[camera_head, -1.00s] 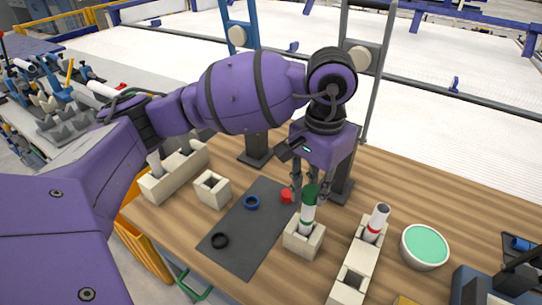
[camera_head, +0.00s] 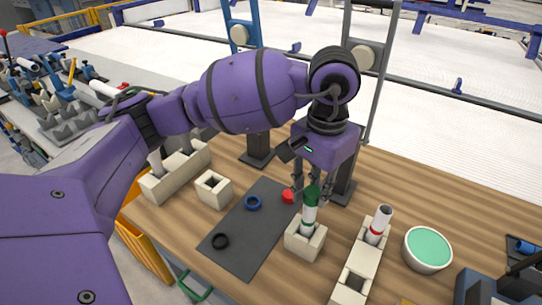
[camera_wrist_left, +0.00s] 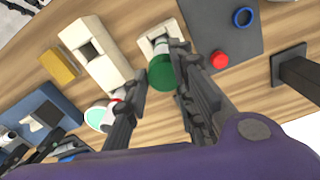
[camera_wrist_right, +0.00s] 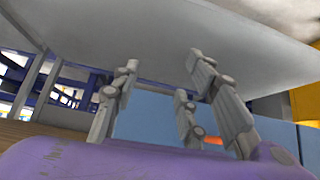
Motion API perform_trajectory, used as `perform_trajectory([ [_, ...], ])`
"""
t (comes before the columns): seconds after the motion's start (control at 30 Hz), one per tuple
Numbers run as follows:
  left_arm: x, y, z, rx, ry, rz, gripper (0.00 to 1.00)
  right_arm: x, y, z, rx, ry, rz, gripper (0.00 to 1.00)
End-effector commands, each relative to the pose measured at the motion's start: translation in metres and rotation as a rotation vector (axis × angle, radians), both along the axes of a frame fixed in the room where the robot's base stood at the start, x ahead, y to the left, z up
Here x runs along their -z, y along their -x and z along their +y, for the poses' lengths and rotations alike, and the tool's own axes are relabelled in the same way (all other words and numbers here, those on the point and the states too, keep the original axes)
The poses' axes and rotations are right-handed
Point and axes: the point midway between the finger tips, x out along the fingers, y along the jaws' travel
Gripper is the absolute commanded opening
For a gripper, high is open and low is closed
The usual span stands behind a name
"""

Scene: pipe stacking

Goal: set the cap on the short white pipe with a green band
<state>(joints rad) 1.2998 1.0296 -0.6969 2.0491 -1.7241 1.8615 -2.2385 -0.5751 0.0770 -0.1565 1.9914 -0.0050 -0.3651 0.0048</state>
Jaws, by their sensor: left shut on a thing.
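The short white pipe with a green band (camera_head: 309,219) stands upright in a cream block holder (camera_head: 303,246). The green cap (camera_head: 311,194) is at the pipe's top end, in line with it; whether it is fully seated cannot be told. My left gripper (camera_head: 312,186) points down from above, shut on the cap. In the left wrist view the cap (camera_wrist_left: 160,73) is a green disc between the fingers, hiding most of the pipe. My right gripper (camera_wrist_right: 163,80) shows only in its own wrist view, fingers apart and empty, under a grey surface.
A white pipe with a red band (camera_head: 378,224) stands in a long cream holder (camera_head: 355,270) to the right. A bowl with a green inside (camera_head: 427,249) is beyond it. A dark mat (camera_head: 235,237) holds a red cap (camera_head: 288,197), blue ring (camera_head: 253,203) and black ring (camera_head: 220,241).

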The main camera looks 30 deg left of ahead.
Motion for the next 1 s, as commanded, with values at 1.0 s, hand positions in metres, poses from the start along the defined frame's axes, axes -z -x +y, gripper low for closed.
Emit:
perform_trajectory([
  [1.0, 0.010, 0.000, 0.000, 0.001, 0.000, -0.001, 0.11, 0.010, 0.002, 0.001, -0.004, 0.000, 0.007, 0.40],
])
